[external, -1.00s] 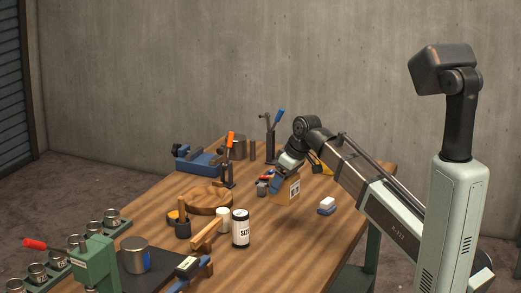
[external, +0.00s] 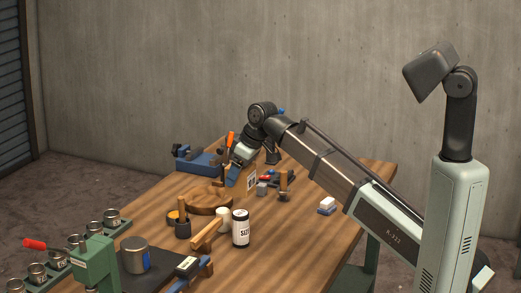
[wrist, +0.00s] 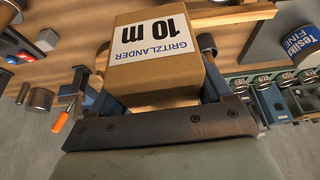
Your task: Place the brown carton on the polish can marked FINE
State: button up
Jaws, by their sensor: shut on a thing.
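My gripper (external: 238,175) is shut on the brown carton (external: 251,182) and holds it over the far-middle part of the bench. In the wrist view the carton (wrist: 160,75) sits between the two blue fingers of my gripper (wrist: 155,50), its white "GRITZLANDER 10 m" label showing. The polish can marked FINE (wrist: 297,45), with a blue label, is at the right edge of the wrist view, apart from the carton and partly cut off. In the external view a grey can with a blue patch (external: 135,256), seemingly the same one, stands on a dark mat at the front left.
A green press (external: 93,263) and a rack of small cups (external: 75,250) flank the mat. The bench's right front is clear.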

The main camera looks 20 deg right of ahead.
jog(key=s+a+r+n, duration=0.1)
jog(key=s+a+r, duration=0.1)
jog(key=a, duration=0.8)
jog(key=s+a+r+n, duration=0.1)
jog(key=s+a+r, duration=0.15)
jog(key=a, duration=0.65)
jog(key=r+n+g, duration=0.1)
jog(key=r+n, duration=0.1)
send_over(132, 243)
jog(key=shift+y, duration=0.5)
notch_tip(132, 243, down, 9)
jog(key=shift+w+f, duration=0.1)
jog(key=shift+f, duration=0.1)
jog(key=o, duration=1.1)
jog(key=v, duration=1.2)
jog(key=shift+w, duration=0.15)
jog(key=shift+a, duration=0.1)
